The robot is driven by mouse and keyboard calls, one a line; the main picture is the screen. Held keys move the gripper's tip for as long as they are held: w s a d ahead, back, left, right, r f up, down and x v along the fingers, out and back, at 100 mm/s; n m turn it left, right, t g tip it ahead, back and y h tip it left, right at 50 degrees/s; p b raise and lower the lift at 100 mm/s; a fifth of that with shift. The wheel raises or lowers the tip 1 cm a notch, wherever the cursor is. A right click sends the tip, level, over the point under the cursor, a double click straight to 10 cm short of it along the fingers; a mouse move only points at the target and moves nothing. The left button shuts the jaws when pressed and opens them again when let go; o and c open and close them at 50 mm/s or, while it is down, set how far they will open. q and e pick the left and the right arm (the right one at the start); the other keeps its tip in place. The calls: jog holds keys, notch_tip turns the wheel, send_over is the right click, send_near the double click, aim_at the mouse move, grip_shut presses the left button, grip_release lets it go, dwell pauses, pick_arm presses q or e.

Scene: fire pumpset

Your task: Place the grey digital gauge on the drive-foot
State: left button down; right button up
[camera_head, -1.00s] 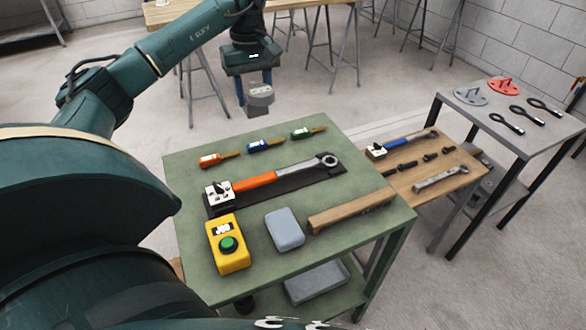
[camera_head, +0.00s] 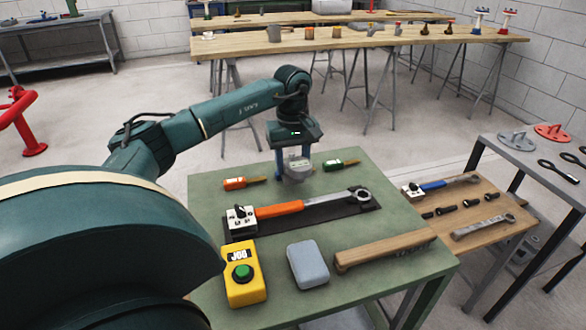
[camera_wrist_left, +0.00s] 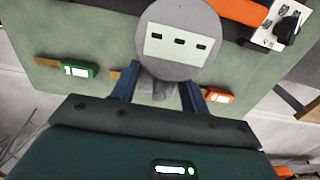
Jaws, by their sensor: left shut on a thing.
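My left gripper (camera_head: 293,162) is shut on the grey digital gauge (camera_head: 299,169) above the far edge of the green table. In the left wrist view the gauge (camera_wrist_left: 180,35) shows as a round grey disc with a pale face panel and dark marks. Its stem lies between the blue fingers of the gripper (camera_wrist_left: 160,88). I cannot make out which thing is the drive-foot. My right gripper is not in view.
The green table (camera_head: 200,205) holds a big orange-handled wrench (camera_head: 280,211), a yellow jog box (camera_head: 242,277), a grey block (camera_head: 308,264) and a wooden handle (camera_head: 380,255). A wooden side table (camera_head: 490,205) with tools stands right. A long bench (camera_head: 350,40) stands behind.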

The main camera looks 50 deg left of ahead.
pick_arm(q)
jog(key=shift+f, duration=1.5)
jog(key=shift+f, duration=0.2)
jog(key=c, duration=0.7)
grip_release()
